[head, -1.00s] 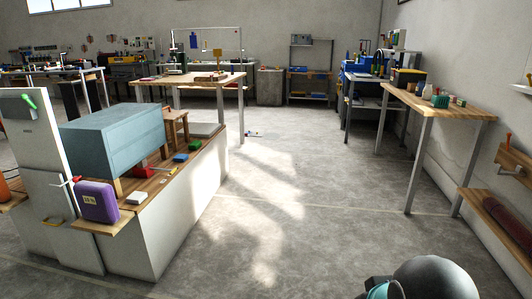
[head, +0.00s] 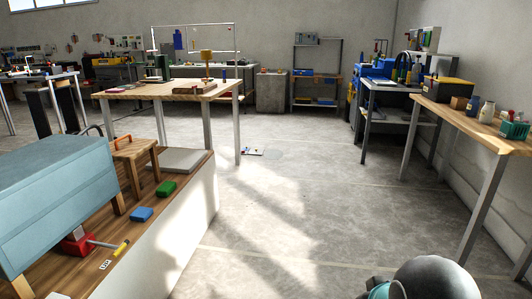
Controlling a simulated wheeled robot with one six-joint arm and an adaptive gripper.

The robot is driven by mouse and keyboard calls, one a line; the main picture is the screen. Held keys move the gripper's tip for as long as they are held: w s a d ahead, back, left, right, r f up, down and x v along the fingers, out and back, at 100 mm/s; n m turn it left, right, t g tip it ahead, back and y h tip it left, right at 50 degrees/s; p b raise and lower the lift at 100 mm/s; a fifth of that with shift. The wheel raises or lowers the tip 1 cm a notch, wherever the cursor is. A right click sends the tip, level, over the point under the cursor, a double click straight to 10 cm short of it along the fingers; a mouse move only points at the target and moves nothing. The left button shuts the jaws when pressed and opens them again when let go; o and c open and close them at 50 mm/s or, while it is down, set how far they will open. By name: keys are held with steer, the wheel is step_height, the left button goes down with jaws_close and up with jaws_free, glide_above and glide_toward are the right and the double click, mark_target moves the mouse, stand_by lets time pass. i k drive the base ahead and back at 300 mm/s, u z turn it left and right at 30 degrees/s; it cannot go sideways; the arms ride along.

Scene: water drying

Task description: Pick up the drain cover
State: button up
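A faint darker, flat patch (head: 273,155) lies on the floor in the middle distance. It may be the drain cover, but it is too small and far away to tell. A small pale flat thing (head: 252,151) with coloured bits on it lies just left of the patch. Part of my own arm, a dark grey rounded link with a teal band, shows at the bottom right. My gripper's fingers are not in view.
A low bench (head: 205,195) with a wooden top stands at left, holding a blue-grey box (head: 55,190), a stool and small blocks. A wooden table (head: 150,90) stands behind it. Another table (head: 470,122) is at right. The floor between (head: 300,215) is clear.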

mark_target(253, 151)
steer(key=i, duration=10.45)
steer(key=z, duration=2.95)
steer(key=k, duration=0.25)
steer(key=z, duration=0.1)
